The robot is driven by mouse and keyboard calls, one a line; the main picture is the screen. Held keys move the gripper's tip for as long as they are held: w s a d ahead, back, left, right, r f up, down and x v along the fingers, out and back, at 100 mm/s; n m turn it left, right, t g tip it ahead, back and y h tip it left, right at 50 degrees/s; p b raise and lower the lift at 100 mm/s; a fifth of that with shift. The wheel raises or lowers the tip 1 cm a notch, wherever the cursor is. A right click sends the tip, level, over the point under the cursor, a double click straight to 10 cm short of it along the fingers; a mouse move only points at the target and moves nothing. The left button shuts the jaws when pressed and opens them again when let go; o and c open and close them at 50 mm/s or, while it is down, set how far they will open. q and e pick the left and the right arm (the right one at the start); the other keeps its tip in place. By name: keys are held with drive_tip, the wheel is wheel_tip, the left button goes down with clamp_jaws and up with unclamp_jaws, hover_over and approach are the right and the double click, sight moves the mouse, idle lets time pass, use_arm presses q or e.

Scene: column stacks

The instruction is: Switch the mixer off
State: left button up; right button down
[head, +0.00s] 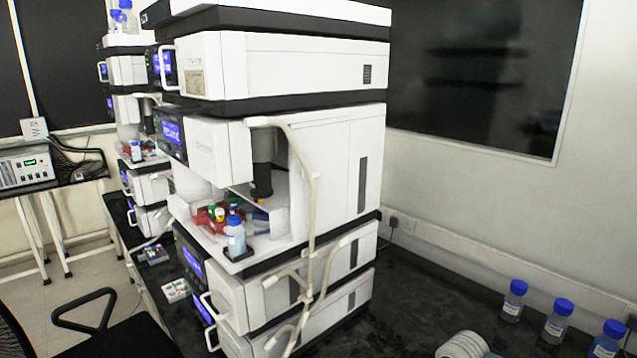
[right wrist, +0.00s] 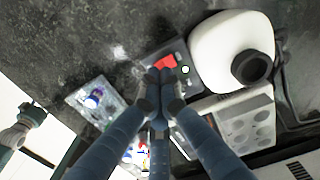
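The mixer (right wrist: 215,48) shows in the right wrist view as a white rounded body with a black cup (right wrist: 252,67) on top. A dark front panel carries a red switch (right wrist: 165,62) and a small white knob beside it. The mixer cannot be made out in the head view. My left gripper is in neither view.
In the right wrist view, a grey block with round wells (right wrist: 240,122) stands beside the mixer, and a clear tray (right wrist: 75,98) lies to the left. In the head view, a tall white instrument stack (head: 310,70) fills the middle, with blue-capped bottles (head: 553,325) at lower right.

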drive_tip(key=shift+f+b, duration=1.05)
drive_tip(key=shift+f, duration=0.1)
idle(0.8)
drive_tip(key=shift+s, duration=0.1)
drive_tip(key=shift+r+p, duration=0.65)
drive_tip(key=shift+r, duration=0.15)
drive_tip(key=shift+r+p, duration=1)
drive_tip(key=shift+r, duration=0.7)
